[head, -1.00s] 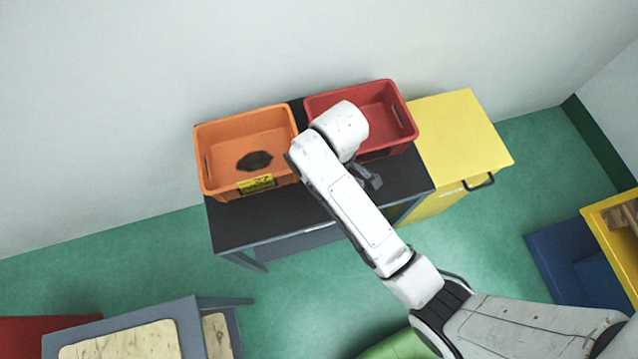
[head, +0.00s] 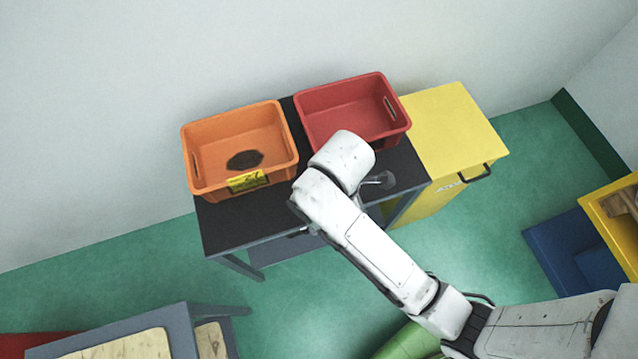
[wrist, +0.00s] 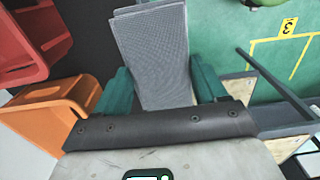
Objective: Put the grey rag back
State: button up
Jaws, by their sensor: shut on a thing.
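The grey rag (wrist: 155,55) is a woven, flat-looking cloth in the wrist view. My gripper (wrist: 163,88) has green fingers on both sides of it and is shut on it. The rag extends beyond the fingertips. In the head view my arm hides the gripper's fingers and I cannot make out the rag. The orange crate (head: 207,141) stands on the dark-topped table (head: 240,220) and has a dark patch (head: 245,160) inside. The red crate (head: 325,88) is beside it on the right, and its visible inside looks empty. Both crates also show left in the wrist view.
A yellow cabinet (head: 455,125) with a black handle stands right of the table. The wall is close behind. A grey frame with pale panels (head: 130,345) is at lower left. Blue (head: 565,250) and yellow bins are at right. Green floor lies open before the table.

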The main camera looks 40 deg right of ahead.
jog(key=w+f, duration=0.4)
jog(key=w+d+f, duration=0.1)
jog(key=w+f, duration=0.1)
jog(key=shift+w+f, duration=0.3)
jog(key=shift+w, duration=0.05)
jog(key=shift+f, duration=1.6)
jog(key=o, duration=1)
jog(key=shift+f, duration=0.1)
notch_tip(320, 180, up, 12)
jog(key=shift+r, duration=0.1)
jog(key=s+d+m, duration=0.1)
jog(key=s+m, duration=0.1)
jog(key=s, duration=0.1)
jog(key=s+d+f+m, duration=0.1)
jog(key=s+d+m, duration=0.1)
jog(key=s+m, duration=0.1)
jog(key=s+d+f+m, duration=0.1)
jog(key=s+d+m, duration=0.1)
jog(key=s+m, duration=0.1)
jog(key=shift+f, duration=0.1)
jog(key=s+d+m, duration=0.1)
jog(key=s+m, duration=0.1)
jog(key=s+d+m, duration=0.1)
jog(key=s+m, duration=0.1)
jog(key=s, duration=0.1)
jog(key=s+d+m+t, duration=0.1)
jog(key=s+m, duration=0.1)
jog(key=m, duration=0.1)
jog(key=shift+s+r, duration=0.2)
jog(key=shift+r, duration=0.15)
